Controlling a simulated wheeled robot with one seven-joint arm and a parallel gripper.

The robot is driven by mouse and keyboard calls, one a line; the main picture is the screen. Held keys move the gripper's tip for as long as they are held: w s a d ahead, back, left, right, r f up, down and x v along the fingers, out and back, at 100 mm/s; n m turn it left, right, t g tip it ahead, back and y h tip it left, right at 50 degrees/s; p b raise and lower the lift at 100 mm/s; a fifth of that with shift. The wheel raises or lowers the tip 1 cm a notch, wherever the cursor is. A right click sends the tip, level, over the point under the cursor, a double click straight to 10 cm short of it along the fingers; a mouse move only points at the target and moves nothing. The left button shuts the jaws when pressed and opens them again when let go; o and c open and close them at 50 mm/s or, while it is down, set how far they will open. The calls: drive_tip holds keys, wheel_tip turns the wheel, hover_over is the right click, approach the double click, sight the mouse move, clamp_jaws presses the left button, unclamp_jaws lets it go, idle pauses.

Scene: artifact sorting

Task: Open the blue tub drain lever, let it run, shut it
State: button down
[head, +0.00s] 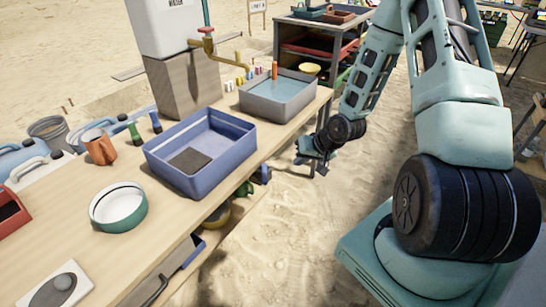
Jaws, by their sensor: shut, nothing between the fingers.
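The blue tub (177,171) stands on the wooden table, with a dark flat square (190,160) on its floor. I see no clear water in it. A small blue part (262,174) shows at the table's edge, right of the tub; I cannot tell whether it is the drain lever or how it is set. A green part (245,188) is beside it, partly hidden by the table edge. My gripper (316,168) is shut and empty, pointing down off the table's right side, apart from the tub and the blue part.
A grey tub (262,107) with water stands farther back, near a brass tap (206,42) on a white tank (168,22). A green-rimmed bowl (118,208), an orange mug (99,147) and brushes share the table. Open sand (290,240) lies right of the table.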

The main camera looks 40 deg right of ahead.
drive_tip(key=a+r+x, duration=0.1)
drive_tip(key=a+x, duration=0.1)
drive_tip(key=x, duration=1)
drive_tip(key=shift+w+a+p, duration=0.3)
drive_tip(key=shift+a+f, duration=0.1)
drive_tip(key=shift+a, duration=0.05)
